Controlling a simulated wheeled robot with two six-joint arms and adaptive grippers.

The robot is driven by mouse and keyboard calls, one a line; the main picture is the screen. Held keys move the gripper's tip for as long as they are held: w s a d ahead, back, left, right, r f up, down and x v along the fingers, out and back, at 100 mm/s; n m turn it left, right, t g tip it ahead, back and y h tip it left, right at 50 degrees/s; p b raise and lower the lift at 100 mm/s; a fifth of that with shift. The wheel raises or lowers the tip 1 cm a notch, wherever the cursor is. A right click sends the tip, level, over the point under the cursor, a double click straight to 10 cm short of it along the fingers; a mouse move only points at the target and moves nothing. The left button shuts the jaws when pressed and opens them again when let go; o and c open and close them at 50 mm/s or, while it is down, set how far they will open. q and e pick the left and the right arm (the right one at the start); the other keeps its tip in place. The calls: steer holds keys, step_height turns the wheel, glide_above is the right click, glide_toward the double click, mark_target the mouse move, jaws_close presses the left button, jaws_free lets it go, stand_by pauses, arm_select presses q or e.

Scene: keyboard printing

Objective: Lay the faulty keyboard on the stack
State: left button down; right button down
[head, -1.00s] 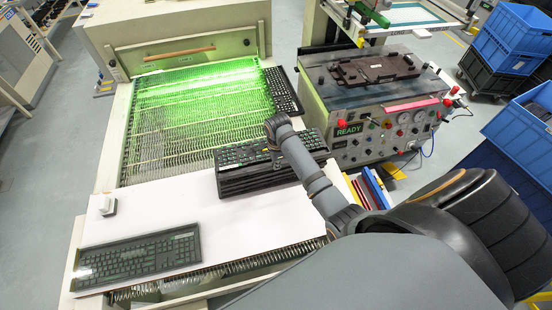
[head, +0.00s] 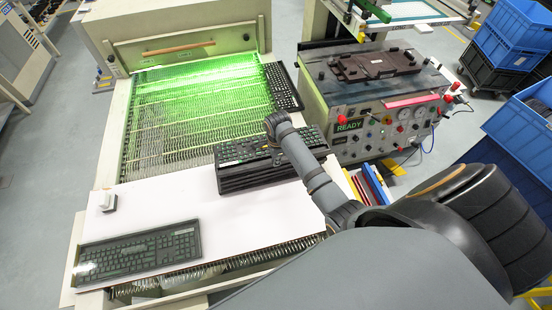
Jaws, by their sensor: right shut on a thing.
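A stack of dark keyboards (head: 250,180) stands at the right end of the white board. A dark keyboard with lit green keys (head: 240,150) is at the top of this stack; I cannot tell whether it rests on it or hangs just above. My right gripper (head: 274,138) is at that top keyboard, shut on it; its fingers are mostly hidden behind my wrist. Another dark keyboard (head: 140,254) lies flat at the board's front left. My left gripper is not in view.
The white board (head: 165,205) has free room between the front-left keyboard and the stack.

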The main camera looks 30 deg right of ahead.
steer(key=shift+f, duration=0.2)
steer(key=c, duration=1.4)
jaws_free()
steer(key=shift+o, duration=0.2)
steer(key=shift+r, duration=3.5)
steer(key=shift+s+f, duration=0.1)
